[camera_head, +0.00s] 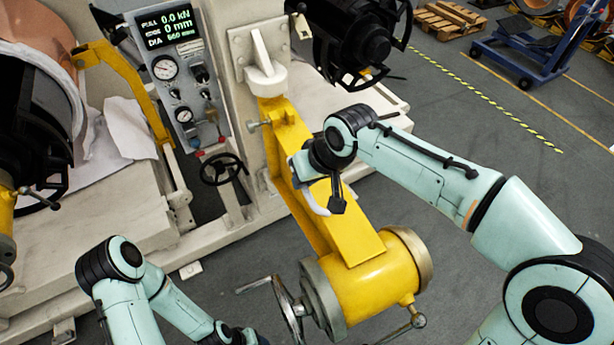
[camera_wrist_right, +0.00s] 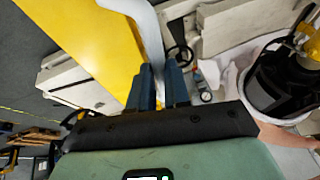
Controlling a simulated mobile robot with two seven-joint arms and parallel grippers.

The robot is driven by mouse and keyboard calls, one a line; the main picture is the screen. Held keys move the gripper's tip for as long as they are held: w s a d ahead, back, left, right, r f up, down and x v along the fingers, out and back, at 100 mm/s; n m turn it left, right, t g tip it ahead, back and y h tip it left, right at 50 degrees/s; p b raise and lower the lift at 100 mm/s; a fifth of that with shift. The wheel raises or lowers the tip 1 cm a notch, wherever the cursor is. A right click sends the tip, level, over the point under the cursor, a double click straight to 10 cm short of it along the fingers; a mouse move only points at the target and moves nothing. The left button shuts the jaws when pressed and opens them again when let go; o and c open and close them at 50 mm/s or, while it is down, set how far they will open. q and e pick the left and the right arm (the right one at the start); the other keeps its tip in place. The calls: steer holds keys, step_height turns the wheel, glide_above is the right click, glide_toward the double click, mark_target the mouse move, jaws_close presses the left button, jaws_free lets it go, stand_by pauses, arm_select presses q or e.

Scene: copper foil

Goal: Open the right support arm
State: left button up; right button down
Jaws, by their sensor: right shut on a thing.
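The right support arm (camera_head: 345,225) is a long yellow beam. It runs from a pale hinge bracket (camera_head: 265,80) on the machine's upright down to a thick yellow cylinder (camera_head: 378,285) with a handwheel (camera_head: 288,308). A pale curved handle (camera_head: 318,207) sits on the beam's side; it also shows in the right wrist view (camera_wrist_right: 150,38). My right gripper (camera_wrist_right: 160,70) is shut on this handle, its dark blue fingers on either side of it. My right wrist hides part of the beam in the head view. My left forearm shows at the lower left; its gripper is outside the picture.
A gauge panel (camera_head: 180,75) and a black handwheel (camera_head: 222,170) stand left of the beam. A black chuck (camera_head: 360,40) hangs above it. A blue cart (camera_head: 530,50) stands far right. Grey floor (camera_head: 480,130) beyond my right arm is clear.

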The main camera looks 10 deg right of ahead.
steer(key=shift+w+a+r, duration=0.1)
steer(key=shift+r, duration=0.05)
stand_by(0.4)
steer(key=c, duration=1.1)
jaws_free()
steer(key=v, duration=1.2)
steer(key=shift+p, duration=0.4)
